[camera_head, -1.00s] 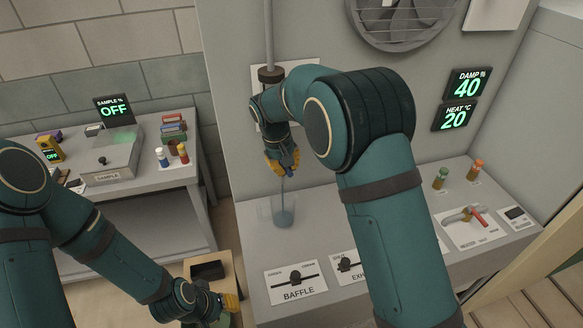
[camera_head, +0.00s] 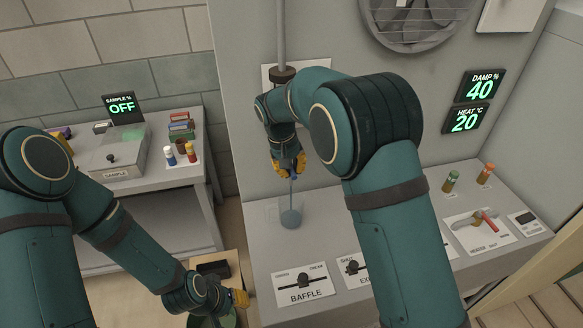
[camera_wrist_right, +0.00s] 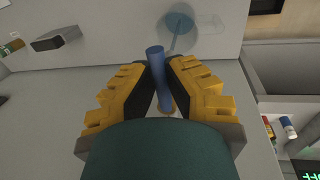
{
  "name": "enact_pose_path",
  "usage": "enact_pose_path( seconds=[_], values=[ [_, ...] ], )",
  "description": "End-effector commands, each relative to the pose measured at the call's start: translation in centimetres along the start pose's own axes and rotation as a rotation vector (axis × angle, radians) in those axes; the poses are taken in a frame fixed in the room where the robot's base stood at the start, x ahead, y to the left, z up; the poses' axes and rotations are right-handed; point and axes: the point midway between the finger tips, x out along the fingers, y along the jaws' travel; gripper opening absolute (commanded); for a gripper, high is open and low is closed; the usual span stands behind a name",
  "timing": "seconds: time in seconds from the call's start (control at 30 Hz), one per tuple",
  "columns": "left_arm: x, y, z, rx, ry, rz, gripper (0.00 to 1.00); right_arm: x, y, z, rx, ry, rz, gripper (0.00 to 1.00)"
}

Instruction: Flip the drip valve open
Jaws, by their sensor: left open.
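My right gripper (camera_head: 289,172) is at the lower end of a vertical grey pipe (camera_head: 281,40) on the grey wall. In the right wrist view its yellow-and-black fingers (camera_wrist_right: 160,68) close in on both sides of a blue cylindrical lever (camera_wrist_right: 160,80). The valve body is mostly hidden behind my gripper and wrist. Below it, a thin blue line runs down to a blue round patch (camera_head: 291,218) in a clear container on the grey counter; the patch also shows in the right wrist view (camera_wrist_right: 180,23). My left gripper (camera_head: 238,299) is low, open and empty, left of the counter.
The counter carries a BAFFLE slider plate (camera_head: 303,286), a red-handled part (camera_head: 489,222) and small bottles (camera_head: 450,181). Displays (camera_head: 480,86) read DAMP 40 and HEAT 20. A side table (camera_head: 180,178) at left holds the sample box (camera_head: 118,152); its sign reads OFF.

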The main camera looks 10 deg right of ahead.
Motion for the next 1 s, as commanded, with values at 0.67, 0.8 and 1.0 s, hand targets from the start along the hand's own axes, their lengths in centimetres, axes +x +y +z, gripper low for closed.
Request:
enact_pose_path(
  seconds=[0.67,0.8,1.0],
  values=[
    [0.0,0.0,0.0,0.000,0.000,0.000,0.37,-3.2,-0.1,0.0,-0.001,0.002,-0.002,0.45],
    [0.0,0.0,0.0,0.000,0.000,0.000,0.37,-6.2,-0.1,0.0,-0.001,0.003,-0.002,0.45],
    [0.0,0.0,0.0,0.000,0.000,0.000,0.37,-9.7,-0.1,0.0,-0.001,0.000,-0.002,0.45]
  ],
)
